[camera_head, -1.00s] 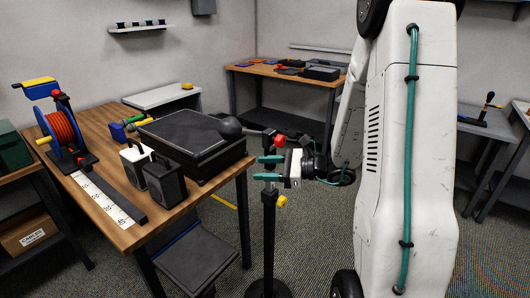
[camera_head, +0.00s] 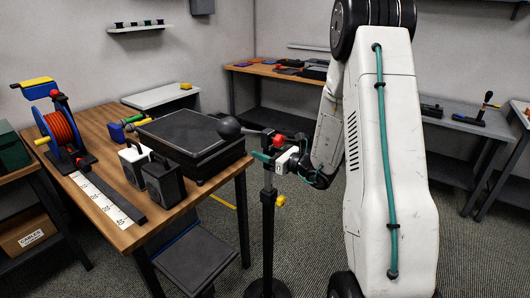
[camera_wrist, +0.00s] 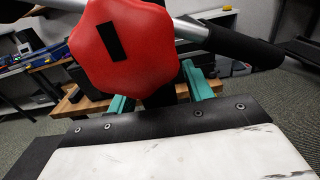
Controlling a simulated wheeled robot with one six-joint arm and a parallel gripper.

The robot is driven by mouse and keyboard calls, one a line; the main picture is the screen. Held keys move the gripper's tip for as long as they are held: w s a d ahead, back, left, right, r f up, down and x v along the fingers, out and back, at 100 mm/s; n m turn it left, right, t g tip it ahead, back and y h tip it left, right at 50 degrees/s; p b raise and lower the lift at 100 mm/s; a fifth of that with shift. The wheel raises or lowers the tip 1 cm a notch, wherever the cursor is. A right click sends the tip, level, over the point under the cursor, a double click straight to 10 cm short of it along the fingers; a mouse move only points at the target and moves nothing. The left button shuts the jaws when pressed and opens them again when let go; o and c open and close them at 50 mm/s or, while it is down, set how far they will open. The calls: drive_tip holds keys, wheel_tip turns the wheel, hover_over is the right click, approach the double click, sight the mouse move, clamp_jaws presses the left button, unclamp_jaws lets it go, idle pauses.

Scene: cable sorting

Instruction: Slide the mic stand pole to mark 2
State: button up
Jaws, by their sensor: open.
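The mic stand has a black pole (camera_head: 268,225) upright on the floor beside the table, with a yellow knob (camera_head: 281,201) partway up. A red knob (camera_head: 279,140) is at its top, and a boom carries a dark round microphone head (camera_head: 229,127) leftward. In the wrist view the red knob (camera_wrist: 122,45) and the silver boom (camera_wrist: 190,28) fill the upper middle. My gripper (camera_head: 267,161) is at the stand just below the red knob. Its teal fingers (camera_wrist: 160,100) are apart, with a dark part of the stand between them. I cannot tell whether they touch it. No numbered mark is readable on the pole.
The wooden table (camera_head: 118,140) left of the stand holds a black case (camera_head: 190,143), an orange cable reel (camera_head: 61,128), two small dark-and-white boxes and a white scale strip (camera_head: 103,203). Another bench (camera_head: 255,72) is behind.

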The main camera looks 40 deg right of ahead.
sight(271, 134)
drive_tip(key=shift+w+a, duration=0.1)
drive_tip(key=shift+w, duration=0.05)
clamp_jaws()
wheel_tip(271, 134, up, 7)
drive_tip(key=shift+r, duration=0.1)
idle(0.4)
unclamp_jaws()
